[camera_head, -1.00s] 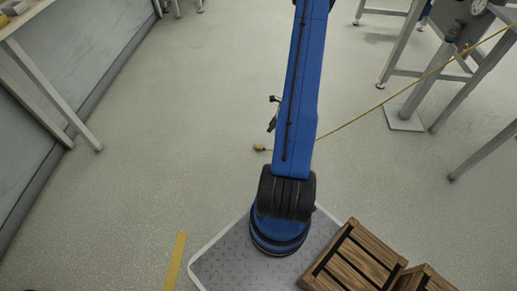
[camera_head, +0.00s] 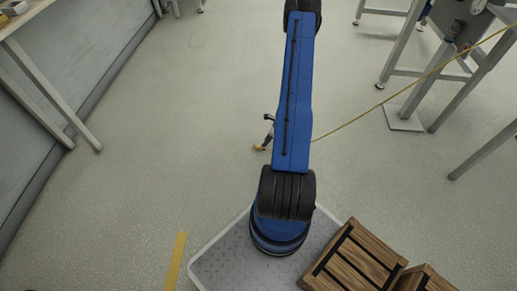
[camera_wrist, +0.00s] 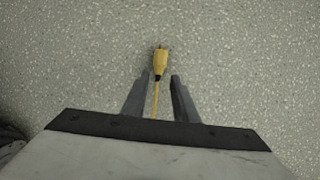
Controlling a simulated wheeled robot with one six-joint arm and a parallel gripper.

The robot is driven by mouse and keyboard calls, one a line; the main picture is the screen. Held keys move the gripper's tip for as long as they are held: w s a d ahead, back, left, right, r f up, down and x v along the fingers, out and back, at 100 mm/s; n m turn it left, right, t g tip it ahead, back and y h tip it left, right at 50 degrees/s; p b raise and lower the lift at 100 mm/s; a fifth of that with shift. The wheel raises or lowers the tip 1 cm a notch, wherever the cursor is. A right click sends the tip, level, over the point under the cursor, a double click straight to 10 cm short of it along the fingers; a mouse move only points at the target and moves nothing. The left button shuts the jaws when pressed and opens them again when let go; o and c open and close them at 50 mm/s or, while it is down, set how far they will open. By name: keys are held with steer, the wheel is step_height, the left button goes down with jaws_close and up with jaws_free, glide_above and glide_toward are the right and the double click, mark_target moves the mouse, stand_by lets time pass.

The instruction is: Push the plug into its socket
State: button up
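The yellow plug (camera_wrist: 160,62) lies on the floor in the wrist view, its dark prongs pointing up the picture and its yellow cord running back between my fingers. My gripper (camera_wrist: 160,78) is open, with one finger on each side of the cord, just behind the plug body. Whether the fingers are down at floor height I cannot tell. In the head view the plug (camera_head: 260,148) shows small at the left of my blue arm, with part of my gripper (camera_head: 268,138) close by it. I cannot make out a socket in either view.
Wooden crates (camera_head: 355,255) stand at the lower right. A bench (camera_head: 50,85) stands along the left. The floor between is clear.

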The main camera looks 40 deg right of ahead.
mark_target(261, 147)
steer(key=shift+x, duration=3.25)
steer(key=shift+s, duration=0.1)
steer(key=shift+c, duration=0.2)
jaws_close()
